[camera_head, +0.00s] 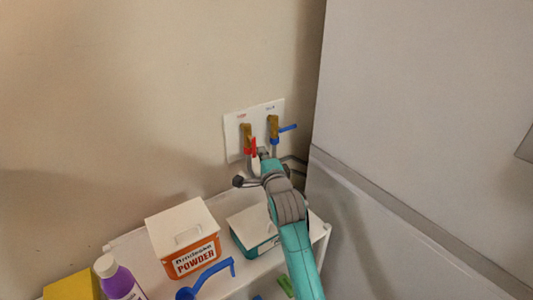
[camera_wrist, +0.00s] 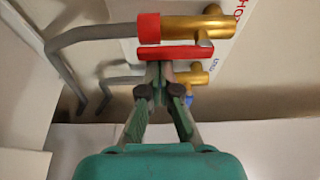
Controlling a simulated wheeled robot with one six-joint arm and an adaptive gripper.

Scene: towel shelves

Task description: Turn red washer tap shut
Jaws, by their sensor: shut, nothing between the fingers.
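The red washer tap is a brass valve (camera_wrist: 188,28) with a red collar and a red lever handle (camera_wrist: 175,53). In the head view its red handle (camera_head: 252,147) points roughly up and down, along the pipe. In the head view my gripper (camera_head: 263,153) is just right of the red handle's lower end.
Both taps sit on a white wall plate (camera_head: 233,150). Grey hoses (camera_wrist: 62,38) bend away from them. Below is a white shelf (camera_head: 125,245) with an orange powder box (camera_head: 190,255), a teal box (camera_head: 262,245), a purple bottle (camera_head: 120,285) and a blue scoop (camera_head: 215,272). A large pale panel (camera_head: 420,120) stands close on the right.

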